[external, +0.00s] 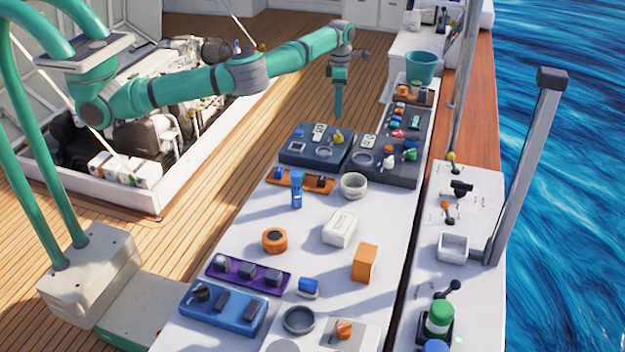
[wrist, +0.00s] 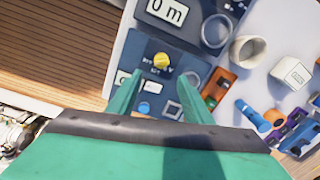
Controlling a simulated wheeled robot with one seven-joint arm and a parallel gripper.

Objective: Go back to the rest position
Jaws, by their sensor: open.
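My arm stretches from the left across the deck towards the far end of the white table in the external view. My gripper (external: 338,105) points down just beyond the far edge of a dark panel (external: 296,157). In the wrist view my gripper (wrist: 155,92) is open, with its two green fingers apart and nothing between them.
The white table (external: 312,215) holds a grey ring-shaped bowl (external: 353,185), a white box (external: 340,229), an orange block (external: 365,262), a purple tray (external: 249,275) and a blue panel (external: 222,308). A teal bucket (external: 421,68) stands at the back. An open engine hatch lies left; wooden deck (external: 225,190) is clear between.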

